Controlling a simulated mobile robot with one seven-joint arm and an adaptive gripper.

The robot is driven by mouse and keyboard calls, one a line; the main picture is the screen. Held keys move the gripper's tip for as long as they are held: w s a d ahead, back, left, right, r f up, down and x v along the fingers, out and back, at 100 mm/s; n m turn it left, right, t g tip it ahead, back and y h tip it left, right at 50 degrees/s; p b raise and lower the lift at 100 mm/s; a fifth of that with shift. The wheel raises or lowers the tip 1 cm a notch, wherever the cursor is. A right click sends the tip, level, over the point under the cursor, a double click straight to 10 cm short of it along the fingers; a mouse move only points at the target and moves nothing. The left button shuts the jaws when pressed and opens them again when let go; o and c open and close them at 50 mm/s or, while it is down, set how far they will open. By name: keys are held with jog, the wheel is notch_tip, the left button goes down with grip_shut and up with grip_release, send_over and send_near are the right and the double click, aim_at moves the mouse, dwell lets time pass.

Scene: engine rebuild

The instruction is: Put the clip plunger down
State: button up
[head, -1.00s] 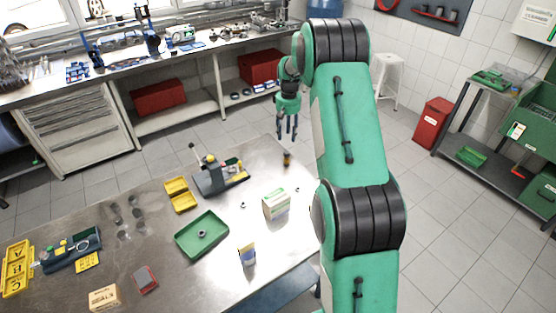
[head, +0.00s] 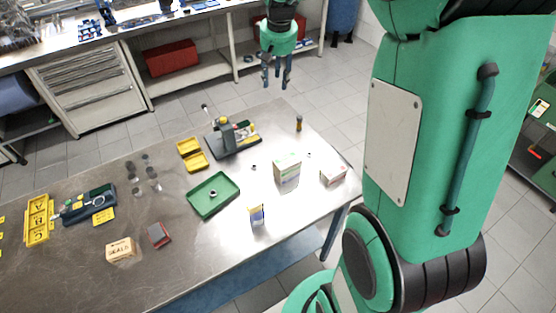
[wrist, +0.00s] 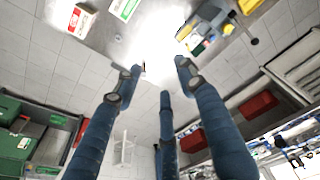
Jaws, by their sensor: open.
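A small upright piece with a dark body and a yellowish part, which looks like the clip plunger (head: 299,123), stands on the steel table near its far right corner in the head view. My gripper (head: 275,84) is beyond the table's far edge, up and left of that piece in the picture, and apart from it. In the wrist view my gripper (wrist: 158,78) has its three blue fingers spread with nothing between them. A small dark thing near the left fingertip may be the same piece; glare on the table hides detail.
The steel table (head: 190,250) holds a green tray (head: 228,204), yellow bins (head: 196,161), a grey fixture (head: 222,146), a white-green box (head: 287,168) and a pink-white box (head: 333,174). The far right corner around the small piece is mostly clear. A workbench stands behind.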

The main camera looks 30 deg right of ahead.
jog(key=s+a+r+t, duration=0.1)
jog(key=s+a+r, duration=0.4)
jog(key=s+a, duration=0.55)
jog(key=s, duration=0.5)
jog(key=s+a+n+t, duration=0.1)
jog(key=s+a, duration=0.3)
jog(key=s, duration=0.5)
jog(key=s+a+t, duration=0.1)
jog(key=s+a, duration=0.3)
jog(key=s, duration=0.5)
jog(key=shift+a+n+y, duration=0.25)
jog(key=shift+n+y, duration=0.05)
jog(key=shift+f, duration=0.1)
notch_tip(320, 180, down, 6)
jog(key=b, duration=0.6)
